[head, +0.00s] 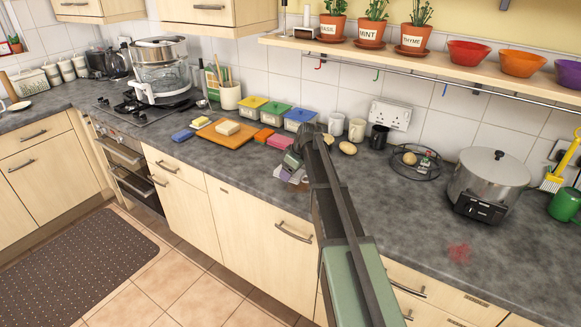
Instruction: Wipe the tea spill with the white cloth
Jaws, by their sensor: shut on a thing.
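My gripper (291,168) is low over the worktop, left of the middle of the picture, at the far end of my arm. It is shut on a small pale thing, which looks like the white cloth (283,176). My gripper and arm hide much of it, and I cannot tell whether it touches the worktop. A reddish, blotchy stain, which looks like the tea spill (459,253), lies on the grey worktop (400,215) at the right, in front of the steel pot. My gripper is well to the left of it.
Pink (279,142), orange (264,135) and blue (182,135) blocks and a wooden board (225,136) lie left of my gripper. Mugs (357,130), a wire basket (416,162) and a steel pot (488,182) stand behind. The worktop around the stain is clear.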

